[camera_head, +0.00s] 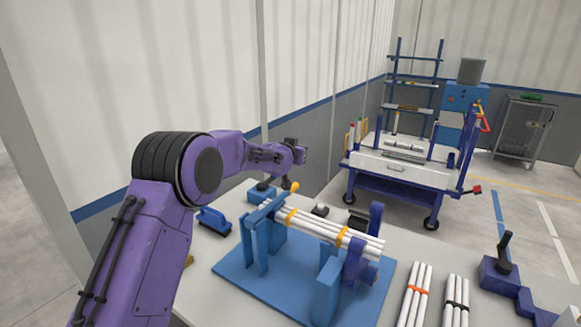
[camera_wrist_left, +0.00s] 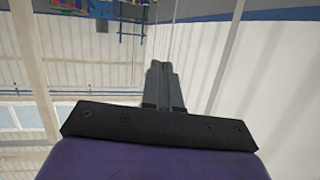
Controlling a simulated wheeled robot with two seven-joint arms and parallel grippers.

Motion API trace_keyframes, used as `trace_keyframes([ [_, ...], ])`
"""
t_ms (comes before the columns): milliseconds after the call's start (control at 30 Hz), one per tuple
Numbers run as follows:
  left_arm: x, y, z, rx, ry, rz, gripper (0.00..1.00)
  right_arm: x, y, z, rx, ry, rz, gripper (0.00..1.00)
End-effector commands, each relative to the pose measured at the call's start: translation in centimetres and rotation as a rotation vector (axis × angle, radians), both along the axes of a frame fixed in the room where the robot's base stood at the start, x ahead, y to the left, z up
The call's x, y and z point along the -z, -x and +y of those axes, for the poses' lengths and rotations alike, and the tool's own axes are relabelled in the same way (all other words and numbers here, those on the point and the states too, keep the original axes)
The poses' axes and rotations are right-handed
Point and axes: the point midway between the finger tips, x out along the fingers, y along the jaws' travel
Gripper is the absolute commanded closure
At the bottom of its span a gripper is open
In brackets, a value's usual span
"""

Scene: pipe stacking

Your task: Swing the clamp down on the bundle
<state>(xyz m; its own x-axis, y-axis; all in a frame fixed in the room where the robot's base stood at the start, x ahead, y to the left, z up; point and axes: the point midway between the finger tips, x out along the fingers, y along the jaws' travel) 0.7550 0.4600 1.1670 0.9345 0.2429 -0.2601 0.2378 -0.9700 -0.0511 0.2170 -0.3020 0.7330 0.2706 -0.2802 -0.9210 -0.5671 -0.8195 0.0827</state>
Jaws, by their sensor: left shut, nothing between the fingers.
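The bundle of white pipes (camera_head: 318,226) lies across a blue stand (camera_head: 327,285), held with yellow bands. A blue clamp bar (camera_head: 264,209) with an orange knob (camera_head: 295,186) lies across the bundle's left end, apparently down on it. How firmly it presses cannot be told. My left gripper (camera_head: 298,150) is above and behind the clamp, apart from it. In the left wrist view its fingers (camera_wrist_left: 162,75) are together with nothing between them, facing the wall. My right gripper is not in view.
Two banded pipe bundles, with an orange band (camera_head: 416,292) and a black band (camera_head: 455,300), lie on the table at right. A blue brush-like block (camera_head: 214,220) lies left of the stand. A purple-blue fixture (camera_head: 505,273) stands far right. A cart (camera_head: 405,175) stands behind.

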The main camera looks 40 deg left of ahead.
Motion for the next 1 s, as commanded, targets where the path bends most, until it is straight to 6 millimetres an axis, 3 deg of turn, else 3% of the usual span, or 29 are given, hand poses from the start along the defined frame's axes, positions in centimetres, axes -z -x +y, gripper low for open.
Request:
trace_keyframes([
  [100, -2.1, 0.0, -0.5, 0.000, -0.002, -0.003, 1.00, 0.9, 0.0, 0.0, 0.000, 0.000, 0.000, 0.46],
  [300, -4.1, 0.0, -0.8, 0.000, 0.000, 0.000, 1.00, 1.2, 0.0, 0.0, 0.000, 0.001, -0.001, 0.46],
  [833, -4.3, 0.0, -0.9, 0.000, 0.000, 0.001, 1.00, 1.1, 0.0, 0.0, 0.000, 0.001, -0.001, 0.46],
  [933, -5.4, 0.0, -0.9, 0.000, 0.000, 0.000, 1.00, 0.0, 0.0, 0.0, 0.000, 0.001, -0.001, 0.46],
  [1000, -7.2, 0.0, -0.9, 0.000, 0.000, -0.001, 1.00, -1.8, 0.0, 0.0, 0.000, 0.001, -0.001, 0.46],
])
